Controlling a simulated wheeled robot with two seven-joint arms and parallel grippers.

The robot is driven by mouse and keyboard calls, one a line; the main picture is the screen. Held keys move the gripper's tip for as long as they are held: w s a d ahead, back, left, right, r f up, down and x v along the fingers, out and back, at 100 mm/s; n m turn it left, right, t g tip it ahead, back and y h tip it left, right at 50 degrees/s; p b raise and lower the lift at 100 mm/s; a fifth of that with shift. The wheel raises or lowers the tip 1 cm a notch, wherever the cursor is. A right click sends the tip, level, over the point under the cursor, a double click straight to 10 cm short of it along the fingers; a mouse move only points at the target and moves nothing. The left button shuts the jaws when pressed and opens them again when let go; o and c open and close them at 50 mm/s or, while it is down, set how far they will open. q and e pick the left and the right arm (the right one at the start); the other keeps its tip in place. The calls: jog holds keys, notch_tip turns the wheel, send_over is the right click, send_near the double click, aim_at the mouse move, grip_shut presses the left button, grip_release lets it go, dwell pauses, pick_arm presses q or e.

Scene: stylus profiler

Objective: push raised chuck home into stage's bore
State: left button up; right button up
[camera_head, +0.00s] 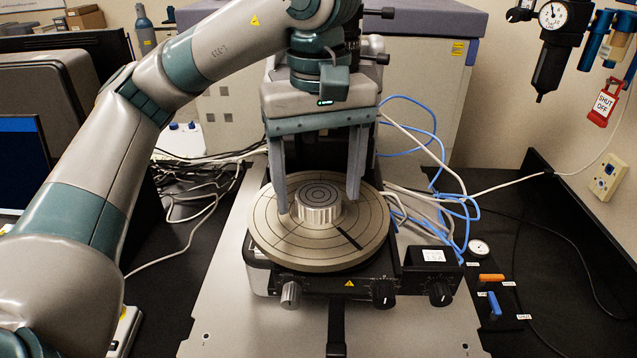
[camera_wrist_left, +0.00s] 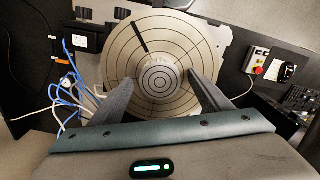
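The chuck (camera_head: 319,207) is a small round metal cylinder with a ribbed side and a ringed top. It stands up above the middle of the wide round stage (camera_head: 290,242), which has ring and spoke lines and one dark slot. The bore is hidden under the chuck. My left gripper (camera_head: 318,202) points down over the stage, its two fingers spread wide on either side of the chuck. In the left wrist view, the chuck (camera_wrist_left: 158,75) shows between the open fingers (camera_wrist_left: 160,82), with gaps on both sides. My right gripper is not in view.
A black base with knobs (camera_head: 383,294) sits under the stage on a pale plate (camera_head: 260,325). A dark column stands behind the gripper.

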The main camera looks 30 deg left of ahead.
pick_arm(q)
jog(key=shift+r, duration=0.1)
jog(key=shift+c, duration=0.4)
jog(key=shift+r+p, duration=2.55)
jog(key=shift+r, duration=0.9)
jog(key=shift+r, duration=0.1)
jog(key=r, duration=0.2)
notch_tip(320, 180, up, 13)
jog(key=b, duration=0.2)
send_over(318, 195)
jog(key=shift+r+p, duration=0.3)
jog(key=shift+r, duration=0.8)
